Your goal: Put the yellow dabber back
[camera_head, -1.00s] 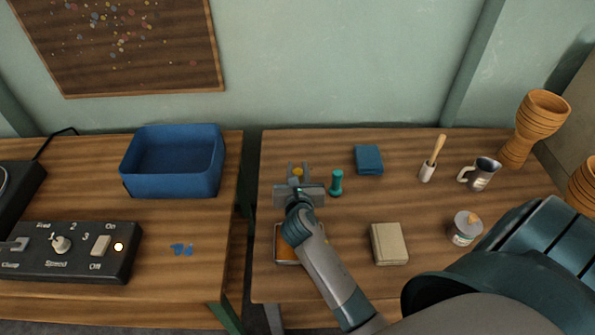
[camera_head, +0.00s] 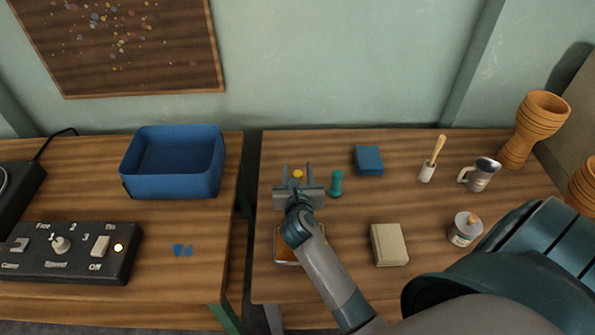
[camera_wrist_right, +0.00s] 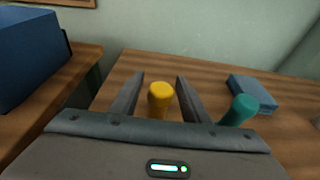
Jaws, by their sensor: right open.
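The yellow dabber (camera_head: 297,174) stands on the right table; its yellow top also shows in the right wrist view (camera_wrist_right: 160,97). My right gripper (camera_head: 297,170) is open, with one finger on each side of the dabber and gaps showing on both sides. The lower part of the dabber is hidden behind the gripper body. A teal dabber (camera_head: 336,183) stands upright just right of my right gripper, and it shows in the right wrist view (camera_wrist_right: 241,109). My left gripper is not in view.
An orange pad in a tray (camera_head: 283,247) lies under my right forearm. A blue folded cloth (camera_head: 369,160), a beige block (camera_head: 389,244), a brush in a holder (camera_head: 428,172), a mug (camera_head: 481,174) and a jar (camera_head: 465,229) stand rightward. A blue bin (camera_head: 172,162) is on the left table.

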